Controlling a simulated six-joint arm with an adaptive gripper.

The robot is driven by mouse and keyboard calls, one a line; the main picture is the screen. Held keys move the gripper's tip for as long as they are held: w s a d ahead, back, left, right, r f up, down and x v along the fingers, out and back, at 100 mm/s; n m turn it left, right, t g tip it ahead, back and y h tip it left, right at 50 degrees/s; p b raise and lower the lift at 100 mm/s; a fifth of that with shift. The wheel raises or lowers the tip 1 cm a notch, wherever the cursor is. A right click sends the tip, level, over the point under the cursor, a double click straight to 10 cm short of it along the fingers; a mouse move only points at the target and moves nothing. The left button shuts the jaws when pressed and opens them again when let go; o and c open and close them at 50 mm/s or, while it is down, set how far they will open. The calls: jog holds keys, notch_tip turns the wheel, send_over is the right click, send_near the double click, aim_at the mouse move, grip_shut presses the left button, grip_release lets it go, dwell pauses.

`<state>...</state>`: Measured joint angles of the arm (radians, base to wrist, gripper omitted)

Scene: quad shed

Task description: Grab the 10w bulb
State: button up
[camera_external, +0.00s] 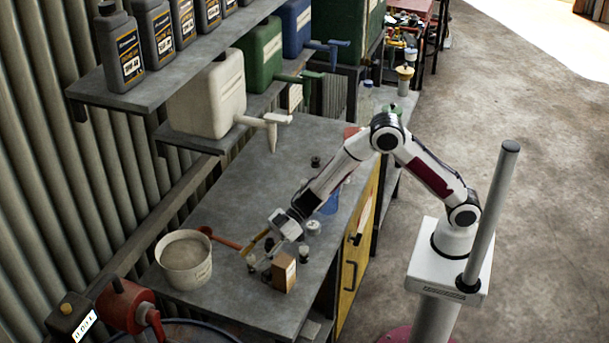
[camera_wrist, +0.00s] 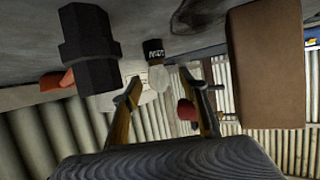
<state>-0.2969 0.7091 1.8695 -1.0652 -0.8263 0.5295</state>
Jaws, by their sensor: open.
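In the wrist view, a small bulb with a clear rounded glass end (camera_wrist: 158,76) and a black cap stands out against the grey bench. White lettering on the cap is too small to read surely. My gripper (camera_wrist: 162,86) is open, with its two yellow-and-black fingers spread on either side of the glass end in the picture. I cannot tell whether they touch it. In the external view my gripper (camera_external: 255,256) is low over the front of the bench, beside a brown box. The bulb cannot be made out surely there.
The brown box (camera_external: 285,272) is close beside the gripper and also shows in the wrist view (camera_wrist: 265,65). A dark hexagonal piece (camera_wrist: 88,48) stands on the bulb's other side. A white bucket (camera_external: 186,262) and an orange-handled tool (camera_external: 222,239) are to the left. Shelves with jugs overhang the bench's back.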

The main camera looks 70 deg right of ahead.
jog(key=shift+w+a+f, duration=0.25)
jog(key=shift+w+a, duration=0.1)
jog(key=shift+a, duration=0.2)
grip_shut()
